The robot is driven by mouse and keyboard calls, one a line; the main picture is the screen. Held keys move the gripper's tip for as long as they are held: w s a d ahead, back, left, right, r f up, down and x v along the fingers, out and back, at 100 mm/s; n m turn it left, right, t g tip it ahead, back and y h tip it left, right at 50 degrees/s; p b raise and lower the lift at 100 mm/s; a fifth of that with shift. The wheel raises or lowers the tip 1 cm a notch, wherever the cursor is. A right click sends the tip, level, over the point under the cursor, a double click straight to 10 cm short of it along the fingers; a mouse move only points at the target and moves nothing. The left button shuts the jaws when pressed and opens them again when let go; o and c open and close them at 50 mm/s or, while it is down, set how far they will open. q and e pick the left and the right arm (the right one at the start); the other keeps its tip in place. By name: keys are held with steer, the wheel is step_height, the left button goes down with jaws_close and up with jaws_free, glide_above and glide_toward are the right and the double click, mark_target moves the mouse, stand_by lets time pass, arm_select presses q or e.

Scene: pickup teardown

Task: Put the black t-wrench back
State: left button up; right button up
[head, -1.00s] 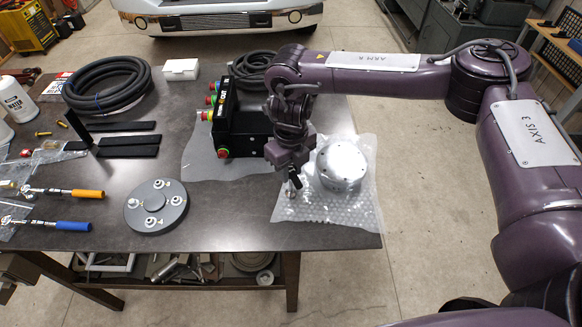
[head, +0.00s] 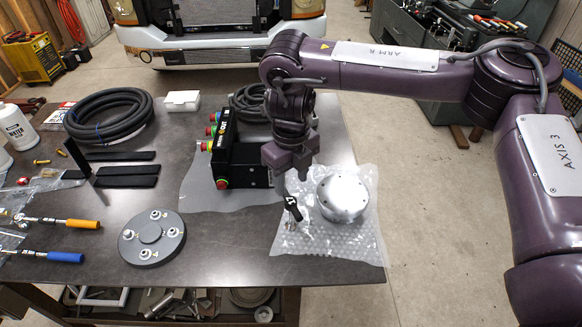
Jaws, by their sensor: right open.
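A small black tool (head: 292,208), which looks like the black t-wrench, is on the clear bubble wrap (head: 300,240), just left of the round silver metal part (head: 342,197). It looks upright or tilted; its lower end is hard to make out. My right gripper (head: 290,175) points down above the tool, open and apart from it, with nothing visible between its fingers. The gripper is in front of part of the wrap and the black control box. My left gripper is not in view.
A grey disc (head: 152,238) with numbered fittings lies left of the wrap. The black control box (head: 238,155) with coloured buttons stands behind. The table's right edge is close to the wrap.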

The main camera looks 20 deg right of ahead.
steer(key=shift+r, duration=2.2)
